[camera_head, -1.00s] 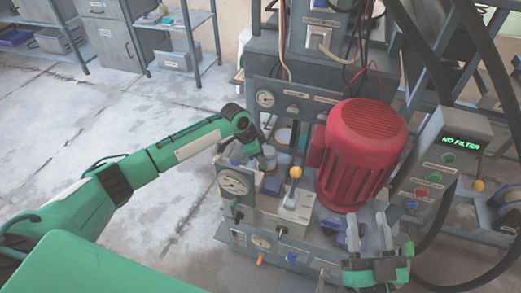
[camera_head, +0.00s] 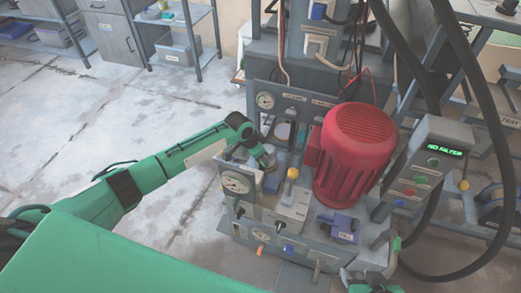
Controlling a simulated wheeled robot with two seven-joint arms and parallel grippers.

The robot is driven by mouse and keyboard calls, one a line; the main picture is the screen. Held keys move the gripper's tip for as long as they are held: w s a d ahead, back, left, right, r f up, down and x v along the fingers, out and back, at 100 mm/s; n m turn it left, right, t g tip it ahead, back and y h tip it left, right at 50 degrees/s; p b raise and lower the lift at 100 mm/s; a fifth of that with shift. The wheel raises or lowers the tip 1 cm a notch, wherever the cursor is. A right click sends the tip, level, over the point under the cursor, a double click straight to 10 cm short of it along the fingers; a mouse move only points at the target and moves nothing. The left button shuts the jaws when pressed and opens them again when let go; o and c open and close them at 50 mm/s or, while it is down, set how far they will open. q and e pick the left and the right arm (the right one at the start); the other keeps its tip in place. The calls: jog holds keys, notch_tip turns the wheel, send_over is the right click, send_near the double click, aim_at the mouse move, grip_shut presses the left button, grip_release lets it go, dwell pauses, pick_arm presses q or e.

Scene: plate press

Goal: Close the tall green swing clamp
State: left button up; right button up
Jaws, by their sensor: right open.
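I cannot make out a tall green swing clamp for certain on the plate press. My right gripper (camera_head: 368,262) is at the bottom right, beside the press's front right corner, partly cut off by the lower edge. It is open, and nothing shows between its grey fingers. A small green piece (camera_head: 397,244) shows beside it; I cannot tell if it belongs to the gripper. My left arm comes in from the left, and its gripper (camera_head: 266,162) is behind the front gauge, its fingers too small to read. The red motor (camera_head: 355,150) stands on the press.
A lever with a yellow knob (camera_head: 292,174) stands on the press deck, with a blue part (camera_head: 338,221) right of it. The control box (camera_head: 425,165) reads NO FILTER. Thick black hoses (camera_head: 480,90) hang at the right. The floor at left (camera_head: 130,120) is clear.

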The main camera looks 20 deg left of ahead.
pick_arm(q)
jog(key=shift+s+r+n+y+p, duration=0.15)
jog(key=shift+n+y+p, duration=0.15)
jog(key=shift+n+p, duration=0.65)
pick_arm(e)
jog(key=s+d+r+g+h, duration=0.2)
jog(key=s+d+g, duration=0.2)
jog(key=d, duration=0.1)
pick_arm(q)
jog(key=n+y+p, duration=0.1)
jog(key=n+p, duration=0.1)
jog(key=p, duration=0.4)
jog(key=shift+d+n+t, duration=0.15)
jog(key=shift+n+t, duration=0.2)
jog(key=shift+t, duration=0.05)
jog(key=n+y+p, duration=0.1)
jog(key=n+p, duration=0.2)
jog(key=p, duration=0.1)
jog(key=shift+f+n+y, duration=0.2)
jog(key=shift+n+y, duration=0.1)
jog(key=shift+n, duration=0.2)
pick_arm(e)
jog(key=s+d+f+g, duration=0.1)
jog(key=s+f, duration=0.2)
jog(key=f, duration=2.1)
jog(key=shift+d+f+g, duration=0.15)
jog(key=shift+f+g, duration=0.25)
pick_arm(q)
jog(key=o, duration=1)
jog(key=shift+r, duration=0.2)
